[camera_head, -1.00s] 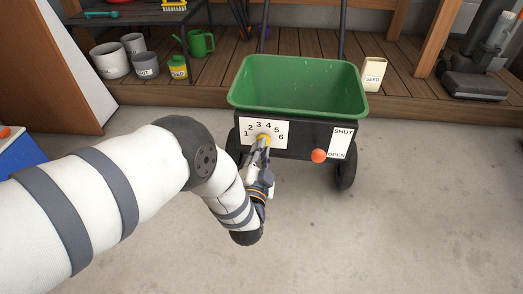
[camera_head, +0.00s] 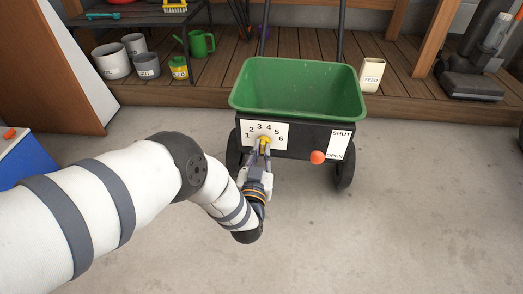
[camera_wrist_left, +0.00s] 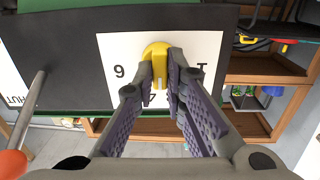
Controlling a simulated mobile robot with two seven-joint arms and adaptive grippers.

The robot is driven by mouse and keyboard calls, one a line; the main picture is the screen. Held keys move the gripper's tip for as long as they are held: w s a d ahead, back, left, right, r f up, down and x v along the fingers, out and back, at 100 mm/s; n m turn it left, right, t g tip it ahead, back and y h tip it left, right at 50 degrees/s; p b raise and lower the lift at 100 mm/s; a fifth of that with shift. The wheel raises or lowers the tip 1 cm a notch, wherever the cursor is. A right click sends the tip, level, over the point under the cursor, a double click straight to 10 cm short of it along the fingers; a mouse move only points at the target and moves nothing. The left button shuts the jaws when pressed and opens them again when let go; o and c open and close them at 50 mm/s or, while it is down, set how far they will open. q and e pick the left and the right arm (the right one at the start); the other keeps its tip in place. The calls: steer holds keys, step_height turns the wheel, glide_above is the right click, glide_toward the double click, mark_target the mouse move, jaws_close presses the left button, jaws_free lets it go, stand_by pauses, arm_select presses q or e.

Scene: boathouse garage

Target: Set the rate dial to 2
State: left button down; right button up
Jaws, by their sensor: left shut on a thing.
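The green spreader (camera_head: 300,108) stands on the floor, with a white dial plate numbered 1 to 6 (camera_head: 247,139) on its dark front panel. The yellow rate dial (camera_head: 265,140) is at the plate's lower middle. My left gripper (camera_head: 262,149) is shut on the dial; its two fingers hold the raised grip from both sides in the left wrist view, where the yellow dial (camera_wrist_left: 154,52) shows partly covered. The wrist picture shows the plate upside down. The fingers hide part of the numbers, and I cannot tell which one the dial points to. My right gripper is not in view.
An orange knob on a lever (camera_head: 318,157) sits right of the dial beside a SHUT/OPEN plate (camera_head: 341,144). A blue box (camera_head: 24,163) is at the left edge. Pots (camera_head: 111,60) and a seed carton (camera_head: 371,74) stand on the deck behind. The floor in front is clear.

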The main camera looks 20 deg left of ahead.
arm_select(q)
steer(key=n, duration=0.4)
steer(key=shift+n, duration=0.3)
steer(key=n, duration=0.4)
steer(key=shift+p, duration=0.3)
steer(key=shift+n, duration=0.3)
steer(key=c, duration=1.6)
jaws_free()
steer(key=shift+c, duration=0.2)
steer(key=v, duration=1.2)
